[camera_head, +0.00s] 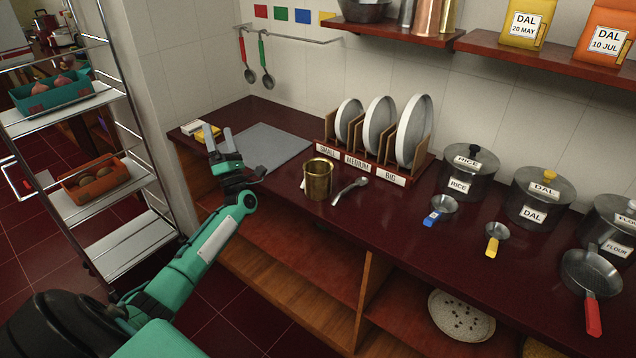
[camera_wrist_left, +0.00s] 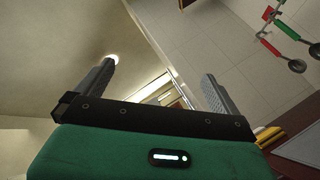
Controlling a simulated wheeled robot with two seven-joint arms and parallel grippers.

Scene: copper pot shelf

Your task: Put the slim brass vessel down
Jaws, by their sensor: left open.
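A brass vessel (camera_head: 318,180) stands upright on the dark red counter (camera_head: 285,200), right of my left gripper and apart from it. On the wooden wall shelf (camera_head: 395,33), a copper vessel (camera_head: 427,18) and a narrow brass-coloured vessel (camera_head: 448,16) stand side by side, their tops cut off by the picture's edge. I cannot tell for sure which brass one is the slim vessel. My left gripper (camera_head: 218,136) is open and empty above the counter's left part, fingers pointing up. The left wrist view shows nothing between its fingers (camera_wrist_left: 158,78). My right gripper is not in view.
A spoon (camera_head: 350,188) lies right of the counter vessel, before the plate rack (camera_head: 420,172). Behind my left gripper is a grey mat (camera_head: 268,146). Lidded pots (camera_head: 470,172) and small pans fill the right. A metal rack (camera_head: 130,240) stands left.

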